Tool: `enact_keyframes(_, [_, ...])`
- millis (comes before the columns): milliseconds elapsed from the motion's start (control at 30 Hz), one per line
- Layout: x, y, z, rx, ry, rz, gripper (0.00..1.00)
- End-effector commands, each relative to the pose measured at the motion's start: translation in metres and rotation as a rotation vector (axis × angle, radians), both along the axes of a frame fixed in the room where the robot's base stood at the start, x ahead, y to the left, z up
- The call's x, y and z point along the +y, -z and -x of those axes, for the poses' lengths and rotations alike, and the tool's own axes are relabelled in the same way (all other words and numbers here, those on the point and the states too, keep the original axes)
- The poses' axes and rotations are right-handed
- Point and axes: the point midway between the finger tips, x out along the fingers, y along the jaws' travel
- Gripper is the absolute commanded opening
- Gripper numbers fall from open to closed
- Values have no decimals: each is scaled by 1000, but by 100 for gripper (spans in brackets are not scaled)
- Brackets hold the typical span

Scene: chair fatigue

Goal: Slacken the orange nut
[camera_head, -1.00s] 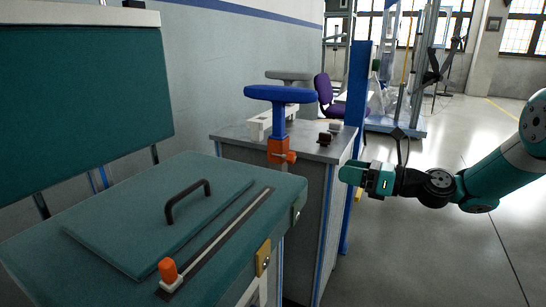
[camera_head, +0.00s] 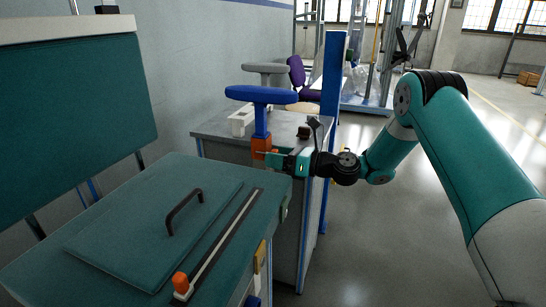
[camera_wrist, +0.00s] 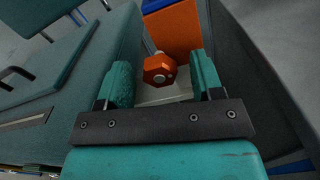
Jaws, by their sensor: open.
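The orange nut (camera_wrist: 158,70) is a faceted knob beside an orange block (camera_wrist: 173,32) in the wrist view. My gripper (camera_wrist: 162,76) is open, with one teal finger on each side of the nut and a visible gap to each. In the head view my gripper (camera_head: 275,160) reaches left to the orange clamp block (camera_head: 261,144), which sits at the bottom of a blue T-shaped post (camera_head: 260,97). The nut is hard to make out there, at the gripper's tips.
A teal bench (camera_head: 70,225) with a black handle (camera_head: 184,211) and a slotted rail stands at front left. A grey cabinet (camera_head: 215,127) stands behind it, with a grey T-shaped piece and small dark items. Open floor lies to the right.

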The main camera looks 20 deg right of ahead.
Motion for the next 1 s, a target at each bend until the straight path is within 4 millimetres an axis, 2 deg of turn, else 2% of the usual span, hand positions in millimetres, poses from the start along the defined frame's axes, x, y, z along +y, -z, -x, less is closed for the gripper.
enact_keyframes(100, [0, 0, 0, 0, 0, 0, 61])
enact_keyframes(300, [0, 0, 0, 0, -1, 0, 15])
enact_keyframes(333, [1, 0, 0, 0, -1, 0, 11])
enact_keyframes(667, [2, -1, 0, -29, -2, 21, 11])
enact_keyframes(1000, [2, -2, -1, -205, -2, 150, 11])
